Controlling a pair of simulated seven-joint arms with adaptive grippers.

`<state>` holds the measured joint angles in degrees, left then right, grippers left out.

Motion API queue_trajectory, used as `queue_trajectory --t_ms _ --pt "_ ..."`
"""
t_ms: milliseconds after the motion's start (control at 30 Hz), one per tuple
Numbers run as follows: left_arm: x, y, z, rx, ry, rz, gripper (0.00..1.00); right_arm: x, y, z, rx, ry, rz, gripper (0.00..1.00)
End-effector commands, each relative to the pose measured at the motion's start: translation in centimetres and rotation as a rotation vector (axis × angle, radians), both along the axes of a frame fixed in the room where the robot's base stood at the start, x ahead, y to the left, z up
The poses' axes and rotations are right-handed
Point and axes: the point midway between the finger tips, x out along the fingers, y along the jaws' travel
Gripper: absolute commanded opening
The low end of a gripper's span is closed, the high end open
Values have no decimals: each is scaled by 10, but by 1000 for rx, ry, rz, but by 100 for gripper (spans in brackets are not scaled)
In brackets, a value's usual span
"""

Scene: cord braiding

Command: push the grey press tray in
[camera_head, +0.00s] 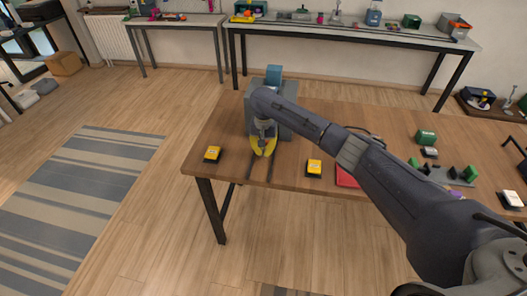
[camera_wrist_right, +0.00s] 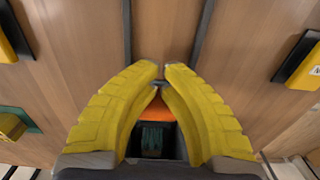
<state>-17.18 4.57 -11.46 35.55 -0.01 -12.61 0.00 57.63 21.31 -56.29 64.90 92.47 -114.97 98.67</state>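The grey press (camera_head: 292,122) stands at the back left of the table, partly hidden behind my right arm. Two dark rails (camera_head: 252,168) run from it toward the front table edge. My right gripper (camera_head: 263,152) is over the rails in front of the press, yellow fingers pointing down. In the right wrist view its fingertips (camera_wrist_right: 163,72) come together with only a thin gap. An orange piece (camera_wrist_right: 137,113) and a dark, greenish piece (camera_wrist_right: 152,138) show between the fingers. I cannot clearly make out the grey tray. My left gripper is not in view.
Yellow-topped black blocks stand left (camera_head: 213,154) and right (camera_head: 314,167) of the rails. A red item (camera_head: 346,177) lies partly under my right arm. Green parts (camera_head: 426,137) and other small items are at the right of the wooden table (camera_head: 222,128).

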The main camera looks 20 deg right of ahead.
Motion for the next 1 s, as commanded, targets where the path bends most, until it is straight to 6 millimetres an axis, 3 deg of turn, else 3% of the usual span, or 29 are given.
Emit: queue_trajectory --t_ms 1000 --pt "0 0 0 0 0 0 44 8 -5 0 -1 0 1 0"
